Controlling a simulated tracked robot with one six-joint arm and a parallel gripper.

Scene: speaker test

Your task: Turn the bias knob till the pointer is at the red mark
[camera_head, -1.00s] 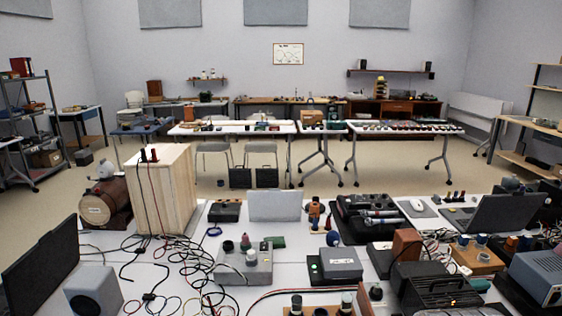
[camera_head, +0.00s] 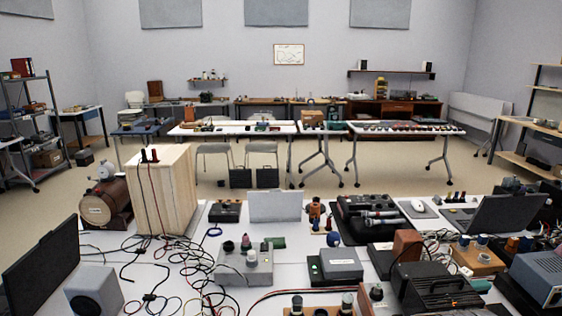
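My gripper is not in view. A grey box (camera_head: 244,268) with several knobs on top stands on the white table in the front middle. One dark knob (camera_head: 228,246) and one light-topped knob (camera_head: 251,258) show on it. Other knob-like parts stand at the bottom edge, among them a dark one (camera_head: 297,303). I cannot tell which is the bias knob. No pointer or red mark can be made out at this size.
Loose cables (camera_head: 150,270) cover the table's left front. A wooden speaker box (camera_head: 162,190), a laptop (camera_head: 40,262), a grey box on a dark base (camera_head: 341,263), a black ribbed unit (camera_head: 437,290) and a blue-grey unit (camera_head: 543,277) crowd the table. Open floor (camera_head: 330,178) lies behind.

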